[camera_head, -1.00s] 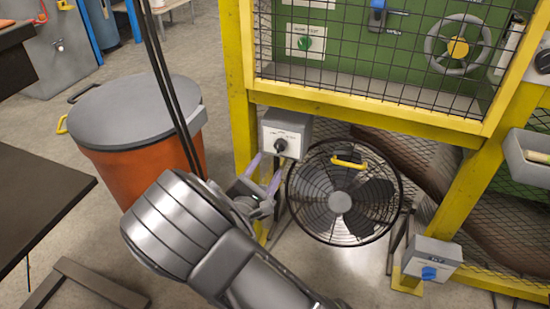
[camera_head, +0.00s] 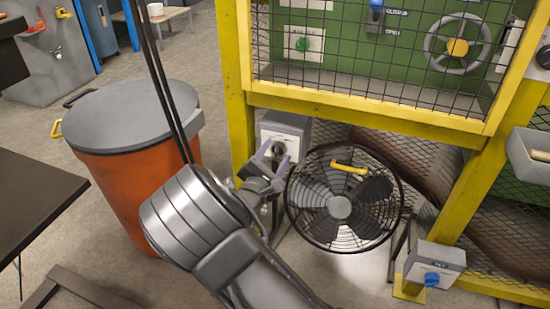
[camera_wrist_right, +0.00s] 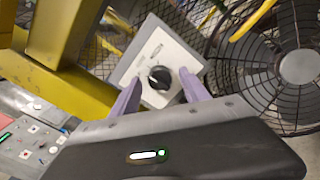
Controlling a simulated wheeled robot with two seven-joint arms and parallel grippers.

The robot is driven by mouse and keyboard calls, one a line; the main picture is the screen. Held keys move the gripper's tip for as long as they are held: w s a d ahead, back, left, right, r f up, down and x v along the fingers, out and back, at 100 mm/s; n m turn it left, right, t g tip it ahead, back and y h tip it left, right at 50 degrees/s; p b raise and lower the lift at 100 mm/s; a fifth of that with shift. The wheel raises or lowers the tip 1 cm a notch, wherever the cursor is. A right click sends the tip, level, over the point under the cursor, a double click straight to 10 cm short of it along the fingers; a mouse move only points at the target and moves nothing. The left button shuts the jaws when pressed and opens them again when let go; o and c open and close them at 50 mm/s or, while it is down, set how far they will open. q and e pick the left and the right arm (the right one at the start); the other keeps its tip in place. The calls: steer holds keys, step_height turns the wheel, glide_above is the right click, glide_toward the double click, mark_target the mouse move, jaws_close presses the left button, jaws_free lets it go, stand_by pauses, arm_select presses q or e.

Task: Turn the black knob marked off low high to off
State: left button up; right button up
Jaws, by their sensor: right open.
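The black knob (camera_wrist_right: 159,77) sits on the pale front plate of a grey control box (camera_wrist_right: 140,62), with small dark markings on the plate that are too small to read. In the head view the control box (camera_head: 296,127) is fixed by the yellow frame post, left of the fan, and the knob (camera_head: 278,148) is partly covered by my gripper. My right gripper (camera_head: 276,160) is open, its purple fingers pointing at the box. In the right wrist view the fingers (camera_wrist_right: 158,92) stand on either side of the knob; I cannot tell whether they touch it. My left gripper is not in view.
A black fan (camera_head: 340,205) stands just right of the box. The yellow frame (camera_head: 240,120) with wire mesh rises behind. An orange bin (camera_head: 130,185) stands to the left. A second box with a blue knob (camera_head: 432,279) is low at right.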

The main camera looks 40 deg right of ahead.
steer(key=shift+c, duration=0.2)
jaws_close()
stand_by(0.4)
